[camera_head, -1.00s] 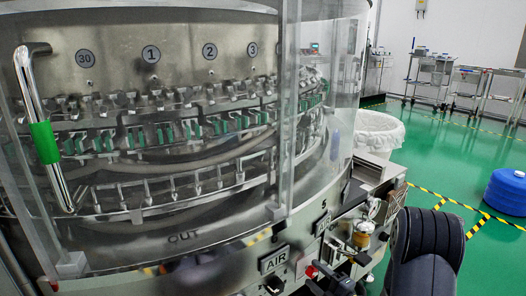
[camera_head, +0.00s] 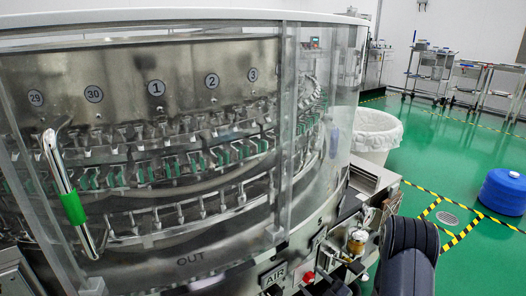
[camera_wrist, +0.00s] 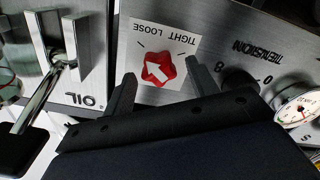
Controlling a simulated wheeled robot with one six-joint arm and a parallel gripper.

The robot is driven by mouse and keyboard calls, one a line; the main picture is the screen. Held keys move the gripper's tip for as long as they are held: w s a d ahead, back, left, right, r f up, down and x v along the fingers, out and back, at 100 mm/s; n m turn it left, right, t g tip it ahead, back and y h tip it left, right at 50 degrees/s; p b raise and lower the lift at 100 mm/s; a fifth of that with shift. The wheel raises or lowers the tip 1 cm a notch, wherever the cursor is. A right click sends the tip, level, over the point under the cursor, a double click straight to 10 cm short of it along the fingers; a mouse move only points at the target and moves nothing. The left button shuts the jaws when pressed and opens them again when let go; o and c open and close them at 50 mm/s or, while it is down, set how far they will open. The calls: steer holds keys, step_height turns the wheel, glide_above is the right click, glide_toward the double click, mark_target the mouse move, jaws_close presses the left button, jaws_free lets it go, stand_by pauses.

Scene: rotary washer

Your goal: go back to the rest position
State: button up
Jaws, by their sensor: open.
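The rotary washer (camera_head: 180,45) fills the left and middle of the head view, with a clear curved guard and numbered stations inside. In the wrist view, my gripper (camera_wrist: 160,80) is open, with its two dark fingers apart and nothing held. A red star-shaped knob (camera_wrist: 160,66) on a white TIGHT/LOOSE label shows between and beyond the fingers. I cannot tell whether they touch it.
A chrome handle with a green grip (camera_head: 73,208) sticks out at the left. A lined white bin (camera_head: 375,140) stands right of the washer. A blue drum (camera_head: 503,192) and steel carts (camera_head: 432,72) are farther right. Green floor between them is open. A gauge (camera_wrist: 297,108) sits right of my gripper.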

steer(key=shift+r+m+p, duration=0.1)
steer(key=shift+m+p, duration=0.75)
steer(key=shift+m, duration=0.15)
